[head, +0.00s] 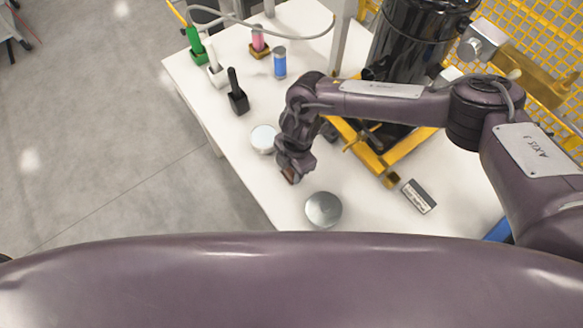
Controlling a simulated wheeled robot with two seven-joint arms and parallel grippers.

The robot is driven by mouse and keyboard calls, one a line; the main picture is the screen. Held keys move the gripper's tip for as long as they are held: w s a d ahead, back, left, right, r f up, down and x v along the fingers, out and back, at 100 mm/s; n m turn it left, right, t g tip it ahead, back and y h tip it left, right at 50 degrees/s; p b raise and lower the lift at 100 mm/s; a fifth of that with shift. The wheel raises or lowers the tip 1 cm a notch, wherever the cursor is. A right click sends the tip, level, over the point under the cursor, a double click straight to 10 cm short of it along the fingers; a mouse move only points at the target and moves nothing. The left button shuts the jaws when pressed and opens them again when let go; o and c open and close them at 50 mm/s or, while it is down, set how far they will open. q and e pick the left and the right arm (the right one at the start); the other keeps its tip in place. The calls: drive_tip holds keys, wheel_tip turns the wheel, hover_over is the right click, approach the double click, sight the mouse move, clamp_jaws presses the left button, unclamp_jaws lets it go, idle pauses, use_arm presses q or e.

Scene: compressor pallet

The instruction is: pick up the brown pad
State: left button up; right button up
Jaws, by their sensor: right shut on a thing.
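My right gripper (290,178) is above the white table, near its left front edge, between two round metal discs. A small brown pad (288,175) shows at its fingertips, and the gripper is shut on it. Most of the pad is hidden by the gripper. I cannot tell whether the pad still touches the table. My left gripper is not in view.
A grey disc (323,209) and a pale disc (263,139) lie close to the gripper. A yellow frame (388,158) carries the black compressor tank (415,40). A grey block (418,197) lies at right. Green, white, black, pink and blue items stand on the table's far left.

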wheel_tip(320, 180, up, 20)
drive_tip(key=shift+b, duration=0.4)
